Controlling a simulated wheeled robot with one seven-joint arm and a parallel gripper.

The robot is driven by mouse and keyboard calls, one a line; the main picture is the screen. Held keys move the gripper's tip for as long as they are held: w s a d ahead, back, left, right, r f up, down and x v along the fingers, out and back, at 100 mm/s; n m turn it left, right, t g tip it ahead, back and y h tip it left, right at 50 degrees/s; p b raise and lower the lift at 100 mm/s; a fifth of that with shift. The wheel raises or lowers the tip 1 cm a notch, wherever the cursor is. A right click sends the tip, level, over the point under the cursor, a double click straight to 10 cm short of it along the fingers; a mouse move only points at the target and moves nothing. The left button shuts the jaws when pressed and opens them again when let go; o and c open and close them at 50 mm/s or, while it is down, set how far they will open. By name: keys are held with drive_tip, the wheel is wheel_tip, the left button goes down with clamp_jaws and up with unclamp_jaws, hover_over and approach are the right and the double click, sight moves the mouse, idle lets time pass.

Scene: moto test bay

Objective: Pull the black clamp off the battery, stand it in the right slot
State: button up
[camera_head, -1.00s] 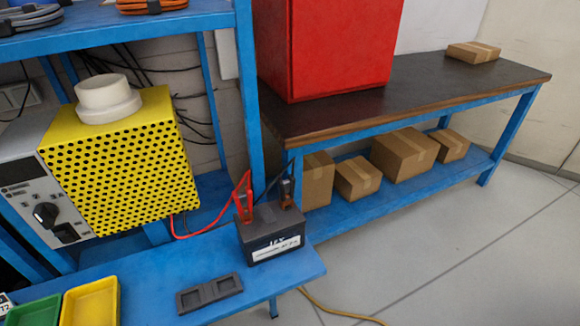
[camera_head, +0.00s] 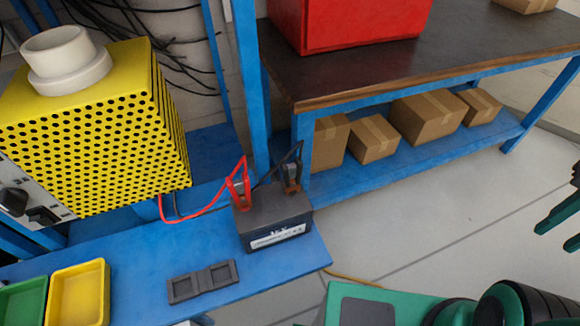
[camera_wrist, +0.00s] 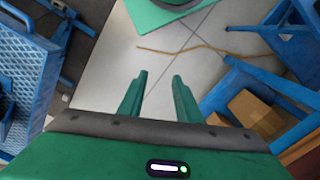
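The black clamp (camera_head: 292,178) stands on the right rear of the dark battery (camera_head: 272,222), with a black cable at its top. A red clamp (camera_head: 239,190) is on the battery's left side. The grey holder (camera_head: 186,288) with two slots lies flat on the blue bench left of the battery; its right slot (camera_head: 218,274) looks empty. My gripper (camera_head: 572,210) is at the right edge of the head view, well apart from the battery and partly cut off. The wrist view shows its green fingers (camera_wrist: 159,77) spread with only floor between them.
A yellow perforated box (camera_head: 95,130) with a white cap stands behind the bench. Yellow (camera_head: 79,295) and green trays (camera_head: 22,303) are at front left. A dark-topped table (camera_head: 400,65) with boxes (camera_head: 425,115) below stands behind right. Open floor (camera_head: 430,220) lies right of the bench.

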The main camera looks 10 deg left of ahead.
drive_tip(key=o, duration=0.5)
drive_tip(key=shift+s+r, duration=0.2)
drive_tip(key=shift+s, duration=0.1)
drive_tip(key=w+a+r+n, duration=0.25)
drive_tip(key=w+a, duration=0.45)
drive_tip(key=a, duration=0.4)
drive_tip(key=w+a+r+n, duration=0.2)
drive_tip(key=w+a+n, duration=0.2)
drive_tip(key=w+a, duration=0.45)
drive_tip(key=n, duration=0.6)
hover_over(292, 176)
drive_tip(key=w, duration=0.2)
drive_tip(key=shift+s+a+r, duration=0.2)
drive_tip(key=shift+s+r, duration=0.05)
drive_tip(key=shift+r, duration=0.2)
drive_tip(key=shift+f, duration=4.55)
